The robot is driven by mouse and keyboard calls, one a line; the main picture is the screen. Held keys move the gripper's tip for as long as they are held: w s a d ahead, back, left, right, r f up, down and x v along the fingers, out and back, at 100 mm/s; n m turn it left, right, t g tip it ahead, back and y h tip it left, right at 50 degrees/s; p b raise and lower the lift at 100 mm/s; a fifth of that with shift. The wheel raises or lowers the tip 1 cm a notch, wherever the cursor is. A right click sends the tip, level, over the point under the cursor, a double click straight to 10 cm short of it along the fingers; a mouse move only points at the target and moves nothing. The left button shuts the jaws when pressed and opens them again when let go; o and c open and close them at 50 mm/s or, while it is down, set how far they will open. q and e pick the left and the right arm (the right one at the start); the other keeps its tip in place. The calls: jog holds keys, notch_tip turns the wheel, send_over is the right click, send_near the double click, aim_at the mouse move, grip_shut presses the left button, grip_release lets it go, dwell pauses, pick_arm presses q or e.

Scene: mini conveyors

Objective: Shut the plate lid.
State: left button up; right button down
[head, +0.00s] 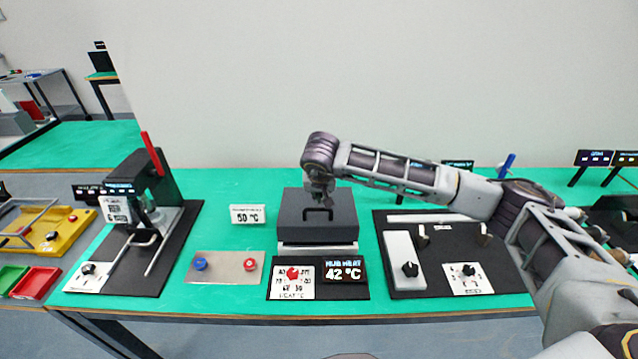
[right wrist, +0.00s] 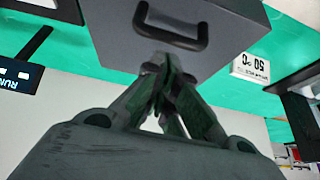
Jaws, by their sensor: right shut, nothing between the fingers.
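The plate lid (head: 331,220) is a dark grey box-shaped cover with a black handle on its front. It lies level over a pale base (head: 318,249) in the middle of the green table, and looks down. In the right wrist view the fingertips (right wrist: 165,62) are at the lid's grey surface (right wrist: 112,38), close to the black handle (right wrist: 172,38). I cannot tell whether they touch it. My left gripper is not in view.
A panel reading 42 °C (head: 345,272) with a red knob is in front of the lid. A 50 °C sign (head: 248,214) and a plate with blue and red buttons (head: 226,266) are to the left. A black press (head: 150,185) stands further left. A black board (head: 450,280) lies right.

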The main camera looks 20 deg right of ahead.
aim_at(319, 209)
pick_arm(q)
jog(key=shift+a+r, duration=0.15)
pick_arm(e)
jog(key=shift+s+f, duration=0.15)
jog(key=shift+f, duration=0.4)
jog(key=shift+a, duration=0.1)
jog(key=shift+s+f+b, duration=0.25)
jog(key=shift+f+b, duration=0.3)
jog(key=shift+f, duration=0.05)
jog(key=shift+s+a+f+b, duration=0.15)
jog(key=shift+s+f+b, duration=0.2)
jog(key=shift+b, duration=0.1)
jog(key=shift+s+f+b, duration=0.2)
jog(key=shift+f+b, duration=0.05)
jog(key=shift+b, duration=0.1)
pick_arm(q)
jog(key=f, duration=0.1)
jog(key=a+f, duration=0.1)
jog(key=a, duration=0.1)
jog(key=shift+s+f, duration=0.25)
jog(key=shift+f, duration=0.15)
